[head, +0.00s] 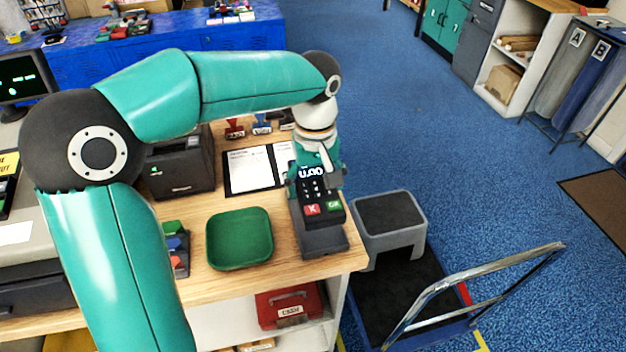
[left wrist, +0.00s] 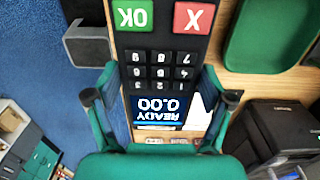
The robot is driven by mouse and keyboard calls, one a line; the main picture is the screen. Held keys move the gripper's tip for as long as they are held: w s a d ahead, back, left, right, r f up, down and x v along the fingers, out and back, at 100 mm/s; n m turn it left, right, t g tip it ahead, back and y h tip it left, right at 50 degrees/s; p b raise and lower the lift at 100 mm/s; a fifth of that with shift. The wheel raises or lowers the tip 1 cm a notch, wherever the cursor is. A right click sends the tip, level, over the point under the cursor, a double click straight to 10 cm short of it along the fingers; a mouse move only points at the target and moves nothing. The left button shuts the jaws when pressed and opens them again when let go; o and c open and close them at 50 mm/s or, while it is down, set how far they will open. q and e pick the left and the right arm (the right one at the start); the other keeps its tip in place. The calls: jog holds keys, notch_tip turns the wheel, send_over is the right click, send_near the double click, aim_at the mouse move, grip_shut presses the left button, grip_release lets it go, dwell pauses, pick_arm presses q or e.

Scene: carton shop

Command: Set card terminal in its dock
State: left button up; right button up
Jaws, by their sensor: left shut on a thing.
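The card terminal (head: 321,198) is black, with a lit screen, dark keys and a red and a green key. In the left wrist view the terminal (left wrist: 160,75) appears upside down, its screen reading READY 0.00. My left gripper (head: 316,172) is shut on its screen end; in the left wrist view the gripper's (left wrist: 158,105) fingers lie on both sides. The dark grey dock (head: 323,243) stands near the counter's right front corner. The terminal is over it and covers much of it; I cannot tell whether they touch. My right gripper is not in view.
A green tray (head: 240,239) lies left of the dock. A clipboard (head: 250,170), a black printer (head: 180,165) and several stamps (head: 262,125) are behind. A grey step stool (head: 390,217) and a trolley handle (head: 480,290) stand beyond the counter's right edge.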

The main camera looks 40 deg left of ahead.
pick_arm(q)
jog(key=shift+f+b, duration=2.05)
jog(key=shift+f, duration=0.75)
jog(key=shift+s+d, duration=0.1)
jog(key=o, duration=0.8)
jog(key=shift+o, duration=0.2)
notch_tip(320, 180, up, 11)
jog(key=shift+r, duration=0.5)
